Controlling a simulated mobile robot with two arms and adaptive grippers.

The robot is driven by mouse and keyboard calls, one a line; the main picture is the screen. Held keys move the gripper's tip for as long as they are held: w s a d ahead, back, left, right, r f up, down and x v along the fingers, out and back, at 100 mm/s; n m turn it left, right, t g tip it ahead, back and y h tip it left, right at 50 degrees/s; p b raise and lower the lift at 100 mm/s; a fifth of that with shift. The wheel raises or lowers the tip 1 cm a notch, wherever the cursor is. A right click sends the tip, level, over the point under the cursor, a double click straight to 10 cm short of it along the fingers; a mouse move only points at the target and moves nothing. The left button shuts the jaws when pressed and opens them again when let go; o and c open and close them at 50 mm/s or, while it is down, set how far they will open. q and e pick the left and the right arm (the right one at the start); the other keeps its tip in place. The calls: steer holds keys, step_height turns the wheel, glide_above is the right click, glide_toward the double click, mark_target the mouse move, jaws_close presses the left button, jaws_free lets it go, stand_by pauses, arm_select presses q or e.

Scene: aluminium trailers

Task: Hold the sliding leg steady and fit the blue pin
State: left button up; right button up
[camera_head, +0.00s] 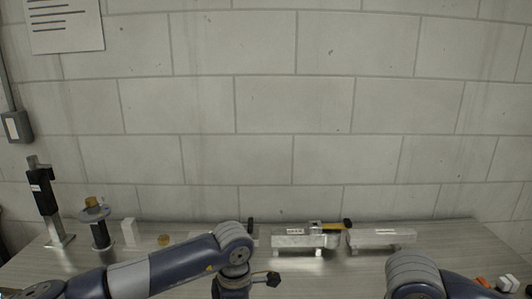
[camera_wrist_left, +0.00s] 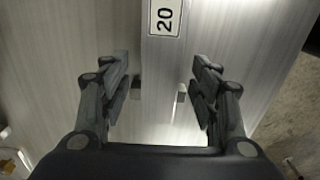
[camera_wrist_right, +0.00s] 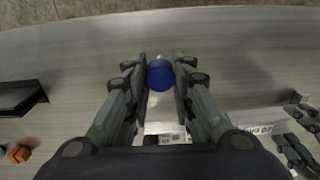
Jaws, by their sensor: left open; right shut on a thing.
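My right gripper (camera_wrist_right: 162,80) is shut on the blue pin (camera_wrist_right: 160,74); its round blue head shows between the fingertips in the right wrist view. The pin is held above the bench. My left gripper (camera_wrist_left: 160,85) is open in the left wrist view, over a pale metal piece with a "20" label (camera_wrist_left: 165,18). I cannot tell which part here is the sliding leg. The left gripper's fingers also show at the right edge of the right wrist view (camera_wrist_right: 302,128), near a labelled bar (camera_wrist_right: 256,129). Both grippers are out of the head view.
A black upright jack (camera_head: 45,198) stands at left. A black tray (camera_wrist_right: 18,98) and an orange item (camera_wrist_right: 19,154) are at left in the right wrist view.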

arm_select(q)
steer(key=shift+f, duration=1.55)
steer(key=shift+c, duration=0.3)
steer(key=c, duration=1.3)
arm_select(e)
steer(key=w+a+r+m, duration=0.1)
steer(key=w+a+r, duration=0.3)
steer(key=w+a, duration=0.2)
steer(key=w+a+r+m, duration=0.1)
steer(key=w+a+r, duration=0.3)
steer(key=w, duration=0.5)
steer(key=shift+w+a, duration=0.25)
steer(key=shift+a, duration=0.75)
